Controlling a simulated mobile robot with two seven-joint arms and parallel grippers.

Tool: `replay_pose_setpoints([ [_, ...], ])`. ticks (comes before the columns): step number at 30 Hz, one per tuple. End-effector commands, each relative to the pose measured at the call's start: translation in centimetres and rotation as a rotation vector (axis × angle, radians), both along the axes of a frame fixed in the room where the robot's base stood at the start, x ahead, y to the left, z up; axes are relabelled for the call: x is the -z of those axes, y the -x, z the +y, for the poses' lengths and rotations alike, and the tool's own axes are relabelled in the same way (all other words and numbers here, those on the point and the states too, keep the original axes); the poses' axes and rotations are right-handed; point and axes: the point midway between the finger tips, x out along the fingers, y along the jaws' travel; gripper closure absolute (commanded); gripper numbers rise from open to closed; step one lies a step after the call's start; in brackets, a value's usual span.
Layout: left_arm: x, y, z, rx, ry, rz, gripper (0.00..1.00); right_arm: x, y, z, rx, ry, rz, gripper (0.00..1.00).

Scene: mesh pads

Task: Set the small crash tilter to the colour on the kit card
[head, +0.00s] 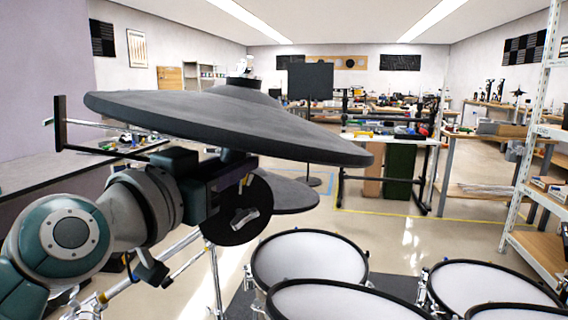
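A large dark grey cymbal (230,118) spreads across the upper left of the head view, tilted down to the right. A smaller dark cymbal (288,196) shows below and behind it. My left gripper (222,180) is just under the large cymbal, near its centre. Its fingertips do not show clearly against the dark parts there. A round black disc (236,210) with a silver wing-shaped piece is by the gripper; I cannot tell whether it belongs to a tilter. No tilter colour can be made out. I cannot identify the kit card. My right gripper is not in view.
White-topped drum pads (310,258) fill the lower middle and right. Chrome stand tubes (214,280) stand below the gripper. A dark panel (310,80) on a stand is behind the cymbal. Shelving (540,175) stands at right, with open floor (400,240) before the far tables.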

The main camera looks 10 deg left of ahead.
Motion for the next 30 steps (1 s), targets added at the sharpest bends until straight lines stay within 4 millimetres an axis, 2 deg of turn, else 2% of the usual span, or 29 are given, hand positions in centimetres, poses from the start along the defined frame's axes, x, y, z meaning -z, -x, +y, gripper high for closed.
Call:
replay_pose_setpoints([
  [4,-0.03,-0.71,-0.16,0.0,0.001,-0.001,0.73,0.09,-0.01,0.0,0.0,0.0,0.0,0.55],
  [11,-0.02,-0.74,-0.16,0.0,0.001,0.0,0.73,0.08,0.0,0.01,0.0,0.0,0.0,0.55],
  [18,-0.01,-0.72,-0.15,-0.001,0.001,0.0,0.99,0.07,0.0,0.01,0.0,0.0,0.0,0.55],
  [19,-0.01,-0.72,-0.15,-0.001,0.001,0.0,1.0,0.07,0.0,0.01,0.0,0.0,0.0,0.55],
  [30,-0.01,-0.72,-0.14,-0.001,0.0,0.0,1.0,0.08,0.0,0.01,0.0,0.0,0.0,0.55],
])
